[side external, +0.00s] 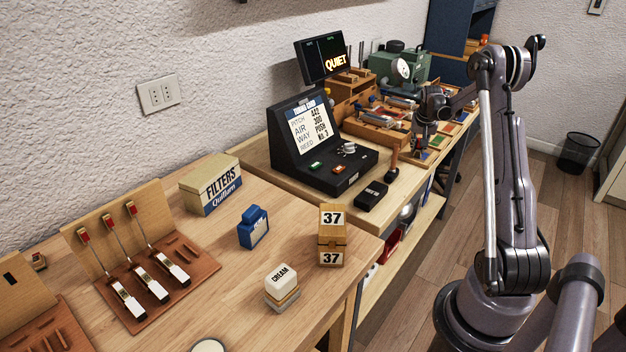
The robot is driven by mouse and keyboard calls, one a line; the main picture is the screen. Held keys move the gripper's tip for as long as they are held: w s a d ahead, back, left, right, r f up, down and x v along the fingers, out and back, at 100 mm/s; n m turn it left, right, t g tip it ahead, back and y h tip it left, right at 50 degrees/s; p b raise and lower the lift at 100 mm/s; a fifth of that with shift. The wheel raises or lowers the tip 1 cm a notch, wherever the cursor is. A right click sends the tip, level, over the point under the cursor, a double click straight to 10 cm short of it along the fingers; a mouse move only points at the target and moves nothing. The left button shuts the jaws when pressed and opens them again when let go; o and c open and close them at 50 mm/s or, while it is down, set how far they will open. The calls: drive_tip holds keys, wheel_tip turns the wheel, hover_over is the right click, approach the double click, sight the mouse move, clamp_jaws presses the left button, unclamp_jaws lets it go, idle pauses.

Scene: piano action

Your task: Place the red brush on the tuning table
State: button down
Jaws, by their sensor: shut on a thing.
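My gripper (421,142) is small and dark in the side external view, low over the colourful far end of the work surface. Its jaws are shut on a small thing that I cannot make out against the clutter. I cannot pick out the red brush for certain. A wooden table (262,150) bears a black console with a card reading pitch, air and way. I cannot tell for sure that this is the tuning table.
A brown-handled stamp (392,166) and a black box (371,195) stand near the console (290,150). Wooden trays, a green machine (385,66) and a QUIET screen (322,58) crowd the back.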

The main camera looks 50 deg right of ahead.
drive_tip(key=shift+f, duration=0.25)
drive_tip(key=c, duration=1.2)
unclamp_jaws()
drive_tip(key=shift+r, duration=0.1)
drive_tip(key=v, duration=1.1)
drive_tip(key=w+a+r+n+t, duration=0.1)
drive_tip(key=w+a+r+n, duration=0.15)
drive_tip(key=a, duration=0.45)
drive_tip(key=w+a+r+n, duration=0.1)
drive_tip(key=w+a+r, duration=0.15)
drive_tip(key=a, duration=0.45)
drive_tip(key=s+a+r+n+t+y, duration=0.1)
drive_tip(key=a+n+t+y, duration=0.35)
drive_tip(key=a, duration=1.95)
drive_tip(key=s+a+f+n, duration=0.1)
drive_tip(key=s+a, duration=0.1)
drive_tip(key=a, duration=0.1)
drive_tip(key=s+a+f+n, duration=0.1)
drive_tip(key=s+a+n, duration=0.1)
drive_tip(key=a, duration=0.2)
drive_tip(key=s+a+f+n, duration=0.1)
drive_tip(key=s+a+n, duration=0.1)
drive_tip(key=a, duration=0.2)
drive_tip(key=shift+s+f, duration=0.15)
drive_tip(key=shift+s, duration=0.15)
